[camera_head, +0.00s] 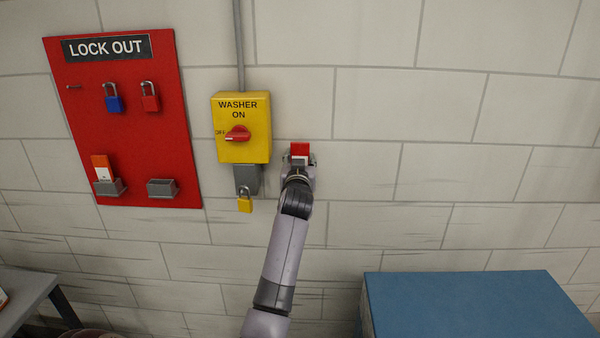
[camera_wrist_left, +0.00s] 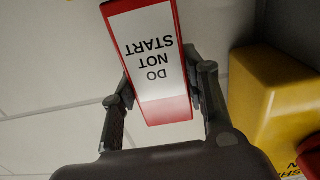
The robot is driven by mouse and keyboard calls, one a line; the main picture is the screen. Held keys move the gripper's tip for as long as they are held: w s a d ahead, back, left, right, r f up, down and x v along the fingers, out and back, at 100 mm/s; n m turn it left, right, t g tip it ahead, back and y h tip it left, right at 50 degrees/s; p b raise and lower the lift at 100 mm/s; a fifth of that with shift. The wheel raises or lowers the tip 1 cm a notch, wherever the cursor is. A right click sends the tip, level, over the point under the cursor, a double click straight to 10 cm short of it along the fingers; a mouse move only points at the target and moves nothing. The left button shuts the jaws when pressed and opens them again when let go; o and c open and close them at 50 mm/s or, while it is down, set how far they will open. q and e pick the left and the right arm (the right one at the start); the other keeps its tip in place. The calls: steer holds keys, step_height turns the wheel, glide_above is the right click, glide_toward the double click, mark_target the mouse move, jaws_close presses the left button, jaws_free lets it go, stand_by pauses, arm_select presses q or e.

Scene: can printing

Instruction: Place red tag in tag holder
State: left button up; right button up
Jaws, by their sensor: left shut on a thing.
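My left gripper (camera_head: 299,162) is shut on the red tag (camera_head: 299,149), in front of the wall to the right of the yellow washer box. In the left wrist view the red tag (camera_wrist_left: 155,55) has a white face reading "DO NOT START", with the left gripper's fingers (camera_wrist_left: 163,85) on its two sides. On the red lockout board, a grey holder (camera_head: 161,188) at lower right looks empty. Another grey holder (camera_head: 109,188) at lower left has an orange and white tag (camera_head: 102,167) standing in it. My right gripper is not in view.
The yellow washer switch box (camera_head: 241,150) with a red knob (camera_head: 238,134) sits between my gripper and the red lockout board (camera_head: 125,135). A yellow padlock (camera_head: 244,203) hangs below it. Blue (camera_head: 114,104) and red (camera_head: 151,103) padlocks hang on the board. A blue box (camera_head: 470,300) stands lower right.

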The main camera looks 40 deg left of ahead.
arm_select(q)
step_height(320, 180, down, 4)
steer(key=shift+f, duration=0.25)
steer(key=o, duration=1)
steer(key=shift+f, duration=0.1)
steer(key=shift+o, duration=0.2)
steer(key=shift+p, duration=0.3)
steer(key=b+v, duration=0.2)
steer(key=v, duration=1)
